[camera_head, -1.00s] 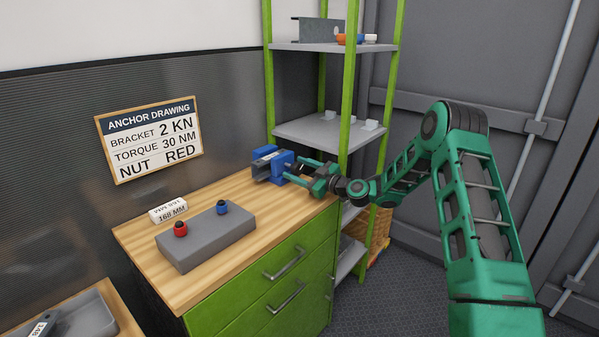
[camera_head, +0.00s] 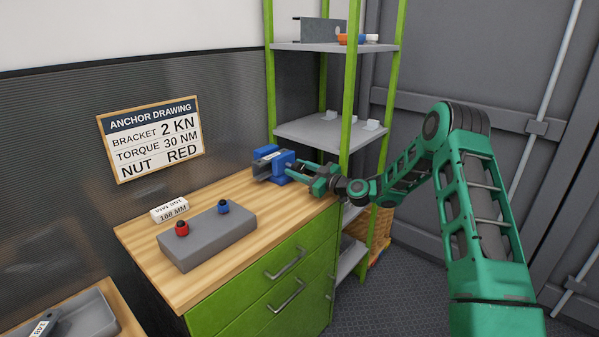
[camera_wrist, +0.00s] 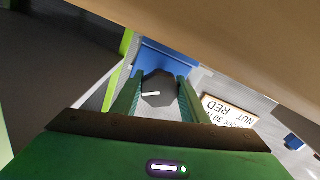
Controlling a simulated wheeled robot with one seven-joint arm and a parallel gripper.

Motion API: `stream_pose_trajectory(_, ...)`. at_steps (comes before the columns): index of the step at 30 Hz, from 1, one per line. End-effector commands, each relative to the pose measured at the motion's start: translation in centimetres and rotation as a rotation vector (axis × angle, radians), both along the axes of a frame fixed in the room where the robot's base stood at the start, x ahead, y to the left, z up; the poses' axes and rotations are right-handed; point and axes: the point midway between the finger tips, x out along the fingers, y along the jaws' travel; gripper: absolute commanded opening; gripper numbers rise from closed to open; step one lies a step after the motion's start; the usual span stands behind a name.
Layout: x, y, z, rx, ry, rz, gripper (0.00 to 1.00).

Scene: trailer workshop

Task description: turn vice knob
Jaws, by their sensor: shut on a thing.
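The blue vice (camera_head: 272,162) stands at the far right corner of the wooden workbench. My gripper (camera_head: 300,170) reaches it from the right, with its green fingers at the vice's right side. In the wrist view, the fingers of my gripper (camera_wrist: 157,92) are shut on a dark, many-sided knob (camera_wrist: 158,88) with a pale mark across it. The blue vice body (camera_wrist: 165,58) shows just behind the knob. In the head view the knob is hidden by the fingers.
A grey block (camera_head: 208,238) with a red nut (camera_head: 182,229) and a blue nut (camera_head: 223,206) lies on the workbench (camera_head: 160,277). A white label block (camera_head: 170,210) is behind it. The green-posted shelf (camera_head: 330,131) stands close behind my gripper.

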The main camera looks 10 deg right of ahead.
Motion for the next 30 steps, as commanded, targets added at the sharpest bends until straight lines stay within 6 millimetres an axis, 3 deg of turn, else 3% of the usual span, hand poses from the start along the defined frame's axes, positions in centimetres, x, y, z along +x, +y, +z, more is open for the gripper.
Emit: stream_pose_trajectory(30, 0.11, -0.66, -0.15, 0.723, 0.521, -0.014, 0.17)
